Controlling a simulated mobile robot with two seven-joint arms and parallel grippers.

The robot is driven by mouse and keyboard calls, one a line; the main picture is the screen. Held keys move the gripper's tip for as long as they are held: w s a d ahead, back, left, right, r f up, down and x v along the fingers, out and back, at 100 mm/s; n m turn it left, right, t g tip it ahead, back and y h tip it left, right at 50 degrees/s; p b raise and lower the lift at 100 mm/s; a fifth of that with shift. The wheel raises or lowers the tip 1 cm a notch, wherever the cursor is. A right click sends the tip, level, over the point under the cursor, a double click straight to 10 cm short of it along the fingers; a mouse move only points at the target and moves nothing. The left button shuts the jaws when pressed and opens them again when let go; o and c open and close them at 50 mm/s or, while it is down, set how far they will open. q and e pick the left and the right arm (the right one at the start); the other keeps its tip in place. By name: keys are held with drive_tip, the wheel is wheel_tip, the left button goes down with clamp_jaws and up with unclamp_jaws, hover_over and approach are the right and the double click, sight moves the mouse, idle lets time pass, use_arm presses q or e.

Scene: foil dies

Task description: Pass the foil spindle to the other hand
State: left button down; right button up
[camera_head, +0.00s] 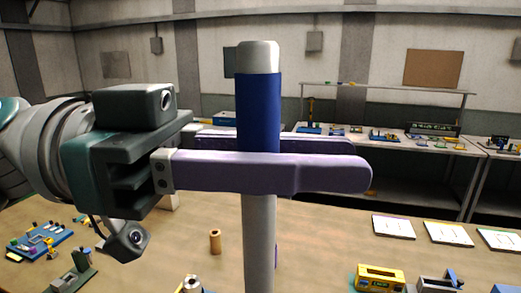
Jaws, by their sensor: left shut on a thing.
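The foil spindle (258,112) is a tall upright rod, light grey at its top and lower shaft, with a dark blue band around its upper part. My left gripper (270,160) comes in from the left and is shut on it. Its two long purple fingers lie one in front of and one behind the spindle, just at the lower end of the blue band. The front finger hides part of the shaft. The spindle's lower end runs out of the bottom of the picture. My right gripper is not in view.
Below is a wooden table (330,240). On it are a small tan cylinder (215,241), white cards (394,226) at right, a yellow fixture (380,277) at front right and a blue board (40,241) at left. A workbench (400,143) with tools stands behind.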

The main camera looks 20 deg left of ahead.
sight(245, 87)
use_arm(q)
drive_tip(key=w+d+m+g, duration=0.1)
drive_tip(key=d+m+g, duration=0.2)
drive_tip(key=d+g, duration=0.35)
drive_tip(key=shift+t, duration=0.75)
drive_tip(key=s+a+r, duration=0.1)
drive_tip(key=a, duration=0.1)
drive_tip(key=a+r, duration=0.1)
drive_tip(key=a, duration=0.2)
drive_tip(key=s+a+r, duration=0.1)
drive_tip(key=a+r, duration=0.1)
drive_tip(key=a, duration=0.1)
drive_tip(key=shift+s, duration=0.35)
drive_tip(key=shift+w+d+f+m+g+y, duration=0.25)
drive_tip(key=shift+w+d+f+m+g, duration=0.25)
drive_tip(key=shift+m+g, duration=0.45)
drive_tip(key=shift+w+d+f+m+g+y, duration=0.35)
drive_tip(key=shift+d+f+m+g, duration=0.3)
drive_tip(key=shift+g, duration=0.6)
drive_tip(key=shift+w+d+f+m+g+y, duration=0.2)
drive_tip(key=shift+w+d+f+m+g, duration=0.45)
drive_tip(key=shift+g, duration=0.45)
drive_tip(key=shift+s+a+r, duration=0.15)
drive_tip(key=shift+s+a, duration=0.05)
